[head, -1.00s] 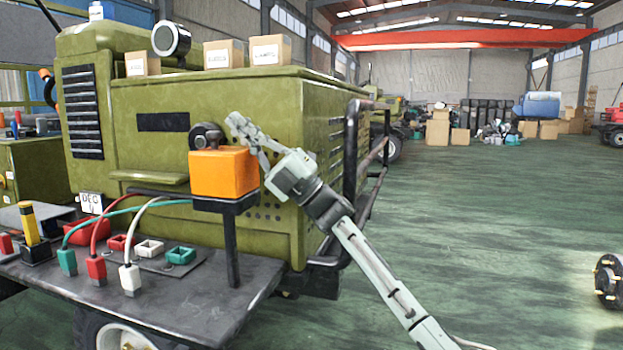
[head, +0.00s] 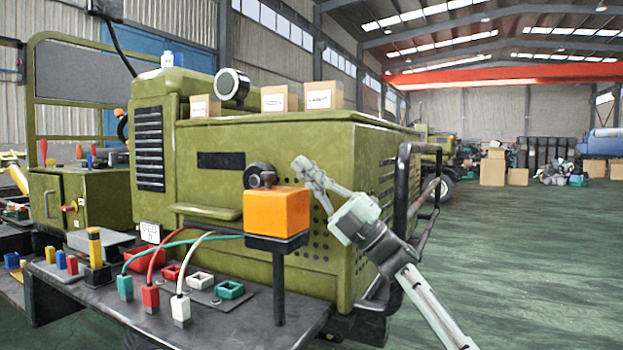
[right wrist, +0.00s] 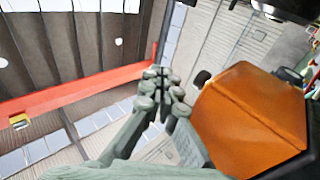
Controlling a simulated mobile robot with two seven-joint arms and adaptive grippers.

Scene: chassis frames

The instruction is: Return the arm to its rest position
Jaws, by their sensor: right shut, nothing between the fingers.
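My right gripper (head: 308,172) is raised in front of the green machine's side panel in the head view, just right of and above an orange box (head: 277,213) on a post. It is shut and empty. In the right wrist view its fingers (right wrist: 160,88) meet, with the orange box (right wrist: 250,120) close by on the right. My right arm (head: 400,270) reaches up from the lower right. My left gripper is not in view.
The green machine (head: 200,160) carries small cartons (head: 281,98) on top. A dark shelf (head: 250,315) holds colored plugs (head: 150,297) on cables and small sockets (head: 230,290). A black rail (head: 403,190) stands behind my arm. The green floor (head: 530,260) at right is clear.

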